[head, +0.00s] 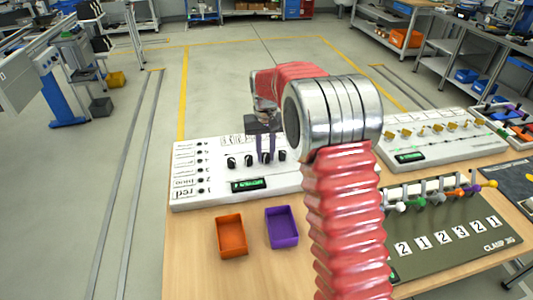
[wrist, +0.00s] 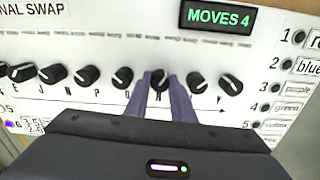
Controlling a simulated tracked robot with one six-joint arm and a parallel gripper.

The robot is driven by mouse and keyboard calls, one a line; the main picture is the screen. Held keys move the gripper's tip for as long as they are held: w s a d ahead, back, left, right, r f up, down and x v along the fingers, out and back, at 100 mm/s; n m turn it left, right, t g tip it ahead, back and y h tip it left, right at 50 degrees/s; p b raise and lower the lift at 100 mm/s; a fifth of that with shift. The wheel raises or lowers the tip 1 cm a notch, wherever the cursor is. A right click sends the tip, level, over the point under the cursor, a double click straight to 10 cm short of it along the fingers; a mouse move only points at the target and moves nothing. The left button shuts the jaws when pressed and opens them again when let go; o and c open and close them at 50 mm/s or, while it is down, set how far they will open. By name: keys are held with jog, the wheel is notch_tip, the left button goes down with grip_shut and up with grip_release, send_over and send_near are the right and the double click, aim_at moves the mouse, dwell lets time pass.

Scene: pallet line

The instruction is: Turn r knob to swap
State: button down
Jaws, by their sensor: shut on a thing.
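The white knob panel (head: 215,188) sits on the table in the head view and fills the wrist view, where I read "NAL SWAP". It carries a row of black knobs with white pointer marks. My gripper (wrist: 160,82) has its purple fingers on either side of one black knob (wrist: 159,76) and is shut on it. Other knobs stand close by, one to the left (wrist: 122,77) and one to the right (wrist: 196,83). The green display (wrist: 220,18) reads "MOVES 4".
An orange tray (head: 231,250) and a purple tray (head: 297,241) lie in front of the panel. A second white panel (head: 440,152) and a dark clasp board (head: 440,262) stand to the right. My arm hides part of the table.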

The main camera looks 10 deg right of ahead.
aim_at(266, 154)
jog(key=shift+w+m, duration=0.1)
jog(key=shift+m, duration=1.2)
jog(key=shift+r, duration=0.1)
jog(key=c, duration=1.5)
grip_release()
notch_tip(266, 154, up, 14)
jog(key=shift+f, duration=0.2)
